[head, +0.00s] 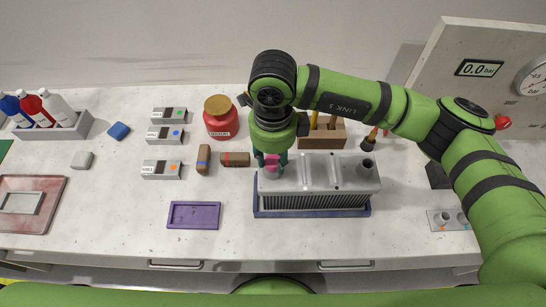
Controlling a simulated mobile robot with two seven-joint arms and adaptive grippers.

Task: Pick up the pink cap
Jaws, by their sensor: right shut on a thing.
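The pink cap (271,160) shows between the fingers of my right gripper (270,163). The gripper points down and is shut on the cap. It is at the left end of the grey finned block (320,184), over a round port there. I cannot tell whether the cap touches the port or is just above it. The finned block sits in a blue tray (312,212). A dark open port (367,164) shows at the block's right end. My left gripper is not in view.
A purple tray (194,215) lies to the left of the block. A red jar (221,118) and a wooden tool holder (323,137) stand behind. Several small labelled boxes (162,169) are further left. A grey plate with holes (450,219) lies at the right.

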